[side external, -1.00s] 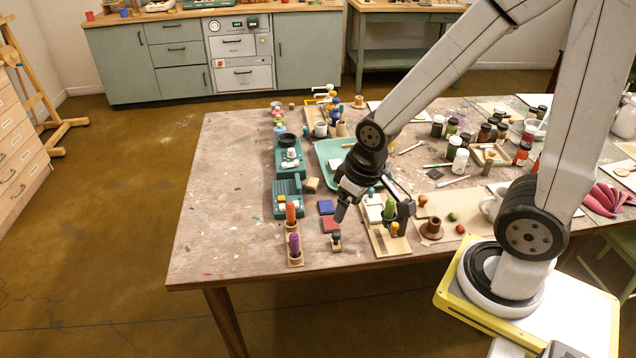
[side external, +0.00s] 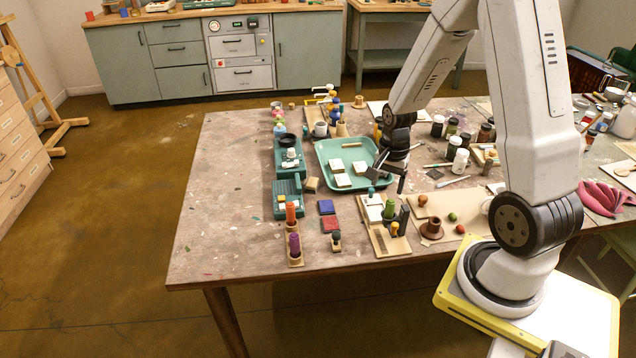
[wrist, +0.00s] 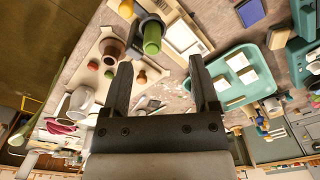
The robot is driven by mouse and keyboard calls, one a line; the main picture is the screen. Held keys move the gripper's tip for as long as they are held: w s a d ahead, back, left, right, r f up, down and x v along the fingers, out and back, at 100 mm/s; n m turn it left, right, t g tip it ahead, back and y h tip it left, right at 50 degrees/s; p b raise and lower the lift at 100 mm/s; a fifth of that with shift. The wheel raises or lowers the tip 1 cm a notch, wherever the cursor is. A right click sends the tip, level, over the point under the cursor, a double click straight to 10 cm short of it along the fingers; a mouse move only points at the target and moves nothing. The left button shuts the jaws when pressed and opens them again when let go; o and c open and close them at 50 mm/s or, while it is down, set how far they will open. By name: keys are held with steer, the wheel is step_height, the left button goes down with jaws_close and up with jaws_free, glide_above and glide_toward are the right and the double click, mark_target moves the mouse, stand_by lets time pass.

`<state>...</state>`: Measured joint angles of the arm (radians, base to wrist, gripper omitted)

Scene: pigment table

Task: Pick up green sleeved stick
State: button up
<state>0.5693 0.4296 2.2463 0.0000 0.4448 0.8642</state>
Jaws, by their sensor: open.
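The green sleeved stick (side external: 389,209) stands upright on a wooden board (side external: 380,243) near the table's front edge, beside a dark upright piece. In the wrist view the green stick (wrist: 152,38) shows at the top, beyond and between my fingertips, with a dark ring-like part around or beside it. My gripper (side external: 387,172) is open and empty. It hangs above the right edge of the teal tray, behind the stick in the side view and apart from it. In the wrist view my two fingers (wrist: 160,75) are spread wide.
The teal tray (side external: 328,152) holds white tiles. A brown spool-like piece (side external: 432,229) stands right of the stick. An orange stick (side external: 291,214) and a purple stick (side external: 294,244) stand in a wooden holder at left. Jars (side external: 461,160) stand at right. The table's left side is clear.

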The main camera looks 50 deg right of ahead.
mark_target(391, 200)
steer(key=shift+s+d+f+m, duration=0.2)
steer(key=shift+d+f+m, duration=0.05)
steer(key=shift+d+m, duration=0.25)
steer(key=shift+s+d+f+m, duration=0.2)
steer(key=shift+d+m, duration=0.2)
steer(key=shift+d, duration=0.1)
steer(key=shift+f, duration=1.3)
steer(key=shift+f, duration=2.6)
